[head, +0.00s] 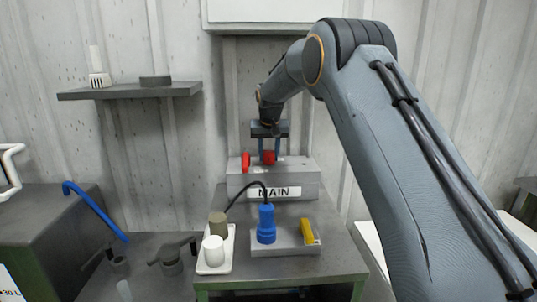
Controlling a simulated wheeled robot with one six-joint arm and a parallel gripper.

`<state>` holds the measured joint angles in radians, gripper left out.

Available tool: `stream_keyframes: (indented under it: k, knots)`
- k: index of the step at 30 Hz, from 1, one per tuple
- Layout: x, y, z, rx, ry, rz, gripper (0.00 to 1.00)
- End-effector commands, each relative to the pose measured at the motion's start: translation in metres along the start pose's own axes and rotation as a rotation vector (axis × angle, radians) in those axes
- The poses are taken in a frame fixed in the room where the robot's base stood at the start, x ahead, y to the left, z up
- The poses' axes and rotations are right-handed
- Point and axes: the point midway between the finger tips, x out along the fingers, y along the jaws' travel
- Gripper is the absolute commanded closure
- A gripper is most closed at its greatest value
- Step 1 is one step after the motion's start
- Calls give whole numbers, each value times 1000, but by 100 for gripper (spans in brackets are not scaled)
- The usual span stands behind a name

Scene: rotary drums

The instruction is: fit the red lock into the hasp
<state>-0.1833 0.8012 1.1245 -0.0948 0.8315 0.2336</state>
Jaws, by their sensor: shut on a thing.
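My gripper (269,152) points down over the top of the grey box labelled MAIN (305,174). The lock is at the top of the box, right of a second upright red piece (245,161) that stands on the box. I cannot tell whether the lock touches the box. The hasp cannot be made out at this size.
In front of the box, a grey tray (285,251) holds a blue corded plug (266,224) and a yellow piece (307,232). A white tray (230,262) beside it holds an olive cylinder (218,224) and a white cylinder (213,250). A wall shelf (130,92) is at left.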

Motion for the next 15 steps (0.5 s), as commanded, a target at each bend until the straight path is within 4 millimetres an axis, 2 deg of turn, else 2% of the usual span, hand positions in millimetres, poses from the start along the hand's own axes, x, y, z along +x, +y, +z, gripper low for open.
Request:
stream_keyframes:
  k: [7,8,9,11,15]
  knots:
    - [5,0,2,0,1,0,90]
    - [5,0,2,0,1,0,61]
    - [4,0,2,0,1,0,54]
    - [4,0,2,0,1,0,44]
    - [4,0,2,0,1,0,44]
